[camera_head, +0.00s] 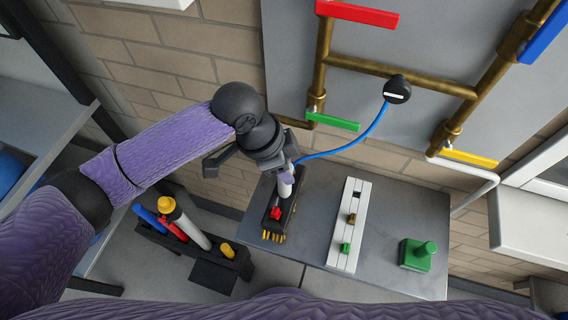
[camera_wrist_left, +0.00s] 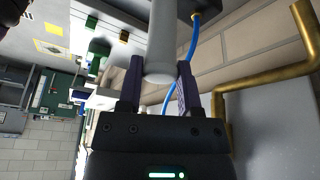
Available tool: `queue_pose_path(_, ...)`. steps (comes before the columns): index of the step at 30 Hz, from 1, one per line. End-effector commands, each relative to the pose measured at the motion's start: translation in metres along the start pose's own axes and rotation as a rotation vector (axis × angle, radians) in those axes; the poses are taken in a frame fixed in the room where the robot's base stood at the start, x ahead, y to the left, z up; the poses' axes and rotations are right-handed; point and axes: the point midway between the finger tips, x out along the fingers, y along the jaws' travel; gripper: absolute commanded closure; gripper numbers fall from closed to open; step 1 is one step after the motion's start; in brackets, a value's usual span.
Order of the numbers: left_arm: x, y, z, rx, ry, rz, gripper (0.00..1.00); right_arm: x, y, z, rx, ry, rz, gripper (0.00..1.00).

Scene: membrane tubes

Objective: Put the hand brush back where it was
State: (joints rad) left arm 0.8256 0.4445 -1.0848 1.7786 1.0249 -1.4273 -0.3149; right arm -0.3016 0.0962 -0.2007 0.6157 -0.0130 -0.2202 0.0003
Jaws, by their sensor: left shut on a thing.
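My left gripper (camera_head: 286,186) is shut on a pale grey rod, taken as the handle of the hand brush (camera_head: 285,188). In the left wrist view the rod (camera_wrist_left: 163,50) stands between the two purple fingers (camera_wrist_left: 159,88), its blunt end towards the camera. The rod points down at a black block (camera_head: 285,212) on the grey table (camera_head: 322,190). I cannot tell whether it touches the block, and I see no clear brush head. A red part (camera_head: 276,213) and yellow tips (camera_head: 272,237) show at the block's near end. My right gripper is out of view.
Right of the block are a white slotted rack (camera_head: 347,225) and a green knobbed block (camera_head: 417,254). A black rack (camera_head: 200,247) left of the table holds coloured tubes. A blue hose (camera_head: 352,143) and brass pipes (camera_head: 403,77) are behind.

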Motion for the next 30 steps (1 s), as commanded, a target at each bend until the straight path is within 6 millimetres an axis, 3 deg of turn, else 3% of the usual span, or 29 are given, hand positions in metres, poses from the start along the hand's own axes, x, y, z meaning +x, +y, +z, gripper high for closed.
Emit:
queue_pose_path(6,0.0,0.0,0.0,0.0,0.002,-0.001,1.0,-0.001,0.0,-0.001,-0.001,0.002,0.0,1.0)
queue_pose_path(7,0.001,0.0,0.0,0.0,0.0,0.0,0.51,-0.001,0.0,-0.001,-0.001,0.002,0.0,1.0)
queue_pose_path(12,0.001,0.0,0.0,-0.001,0.0,0.0,0.2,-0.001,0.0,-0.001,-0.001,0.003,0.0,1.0)
queue_pose_path(21,-0.004,0.0,-0.001,0.0,0.001,-0.002,0.2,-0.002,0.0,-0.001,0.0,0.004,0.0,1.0)
queue_pose_path(23,-0.016,-0.001,-0.002,-0.001,0.001,-0.003,0.2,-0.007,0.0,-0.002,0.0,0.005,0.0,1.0)
queue_pose_path(30,-0.085,-0.001,-0.002,0.0,0.0,-0.004,0.2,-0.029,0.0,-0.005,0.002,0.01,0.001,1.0)
